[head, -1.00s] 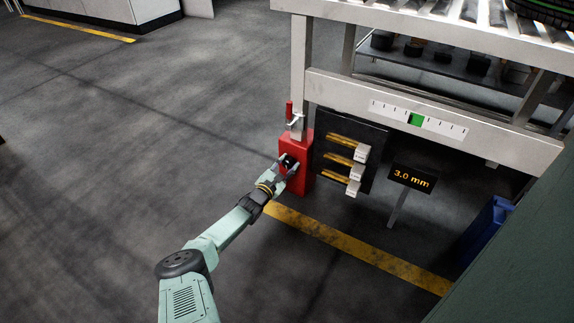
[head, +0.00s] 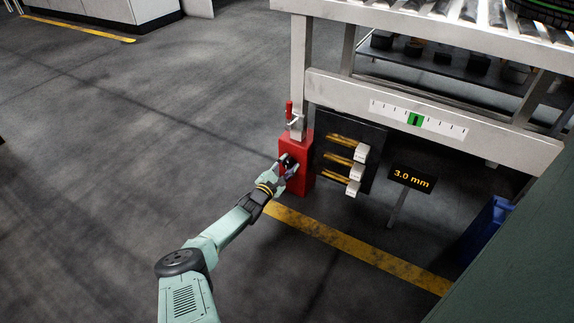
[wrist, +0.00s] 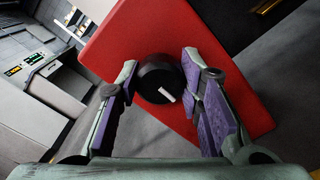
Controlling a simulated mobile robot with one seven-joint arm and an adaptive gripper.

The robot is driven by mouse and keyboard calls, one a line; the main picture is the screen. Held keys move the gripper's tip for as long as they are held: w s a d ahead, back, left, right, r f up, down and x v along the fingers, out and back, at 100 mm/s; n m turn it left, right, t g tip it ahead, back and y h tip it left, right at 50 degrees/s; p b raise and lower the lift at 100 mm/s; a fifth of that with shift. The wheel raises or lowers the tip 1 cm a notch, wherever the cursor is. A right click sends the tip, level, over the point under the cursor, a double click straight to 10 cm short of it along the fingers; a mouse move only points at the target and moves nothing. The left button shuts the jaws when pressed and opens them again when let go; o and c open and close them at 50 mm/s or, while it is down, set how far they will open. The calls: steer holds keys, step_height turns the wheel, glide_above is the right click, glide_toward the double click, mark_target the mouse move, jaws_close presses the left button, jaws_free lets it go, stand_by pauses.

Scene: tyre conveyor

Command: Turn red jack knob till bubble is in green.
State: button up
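The red jack box (head: 300,165) stands under the leg of the conveyor frame. Its knob (wrist: 160,80) is black with a white mark and sits on the red face (wrist: 125,40) in the wrist view. My gripper (head: 287,165) is at the knob. In the wrist view its fingers (wrist: 159,75) lie on both sides of the knob and appear to touch it. The level scale (head: 416,119) is on the white beam. A dark bubble mark shows within its green zone, near the middle.
A sign (head: 412,179) reads 3.0 mm. A dark panel with yellow bars and white blocks (head: 355,172) stands just right of the jack. A small red handle (head: 290,110) is above it. A blue bin (head: 485,235) is at right. Floor at left is clear.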

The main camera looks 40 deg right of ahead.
steer(key=o, duration=0.4)
steer(key=shift+o, duration=0.2)
steer(key=shift+a, duration=0.1)
steer(key=v, duration=1.2)
